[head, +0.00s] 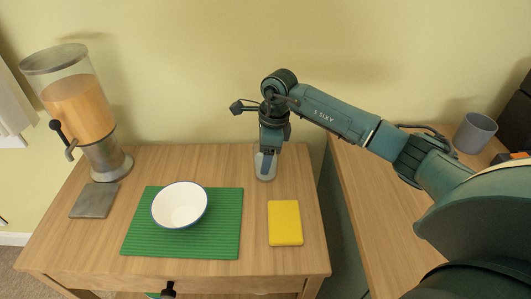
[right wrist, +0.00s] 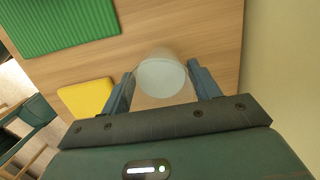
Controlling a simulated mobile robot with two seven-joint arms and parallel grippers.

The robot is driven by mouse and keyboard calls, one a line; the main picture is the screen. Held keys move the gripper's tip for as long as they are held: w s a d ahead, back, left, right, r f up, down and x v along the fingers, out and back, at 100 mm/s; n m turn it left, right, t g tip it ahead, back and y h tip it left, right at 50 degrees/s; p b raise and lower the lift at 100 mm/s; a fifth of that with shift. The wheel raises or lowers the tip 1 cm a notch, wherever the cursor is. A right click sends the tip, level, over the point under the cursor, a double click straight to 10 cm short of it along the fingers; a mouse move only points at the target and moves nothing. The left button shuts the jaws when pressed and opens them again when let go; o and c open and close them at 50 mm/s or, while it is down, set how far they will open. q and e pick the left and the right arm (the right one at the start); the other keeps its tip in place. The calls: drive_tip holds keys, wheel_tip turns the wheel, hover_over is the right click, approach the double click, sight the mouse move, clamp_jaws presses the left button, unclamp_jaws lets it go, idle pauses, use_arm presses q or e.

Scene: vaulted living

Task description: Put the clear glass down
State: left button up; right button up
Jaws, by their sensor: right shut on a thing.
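The clear glass (head: 265,171) is upright at the back right of the wooden table, below my right gripper (head: 267,160). In the right wrist view the glass (right wrist: 161,75) is between the two fingers of my right gripper (right wrist: 163,88), which is shut on it. Its base looks at or very close to the tabletop (head: 160,163); I cannot tell whether it touches. My left gripper is not in view.
A white bowl (head: 180,205) stands on a green mat (head: 225,240). A yellow block (head: 285,223) lies in front of the glass. A cereal dispenser (head: 85,115) and grey slab (head: 94,201) are at left. A grey cup (head: 475,132) stands on the right-hand surface.

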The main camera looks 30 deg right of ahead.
drive_tip(key=o, duration=1.2)
wheel_tip(320, 180, up, 12)
drive_tip(key=d, duration=0.1)
drive_tip(key=shift+s+d, duration=0.35)
drive_tip(key=shift+s, duration=0.1)
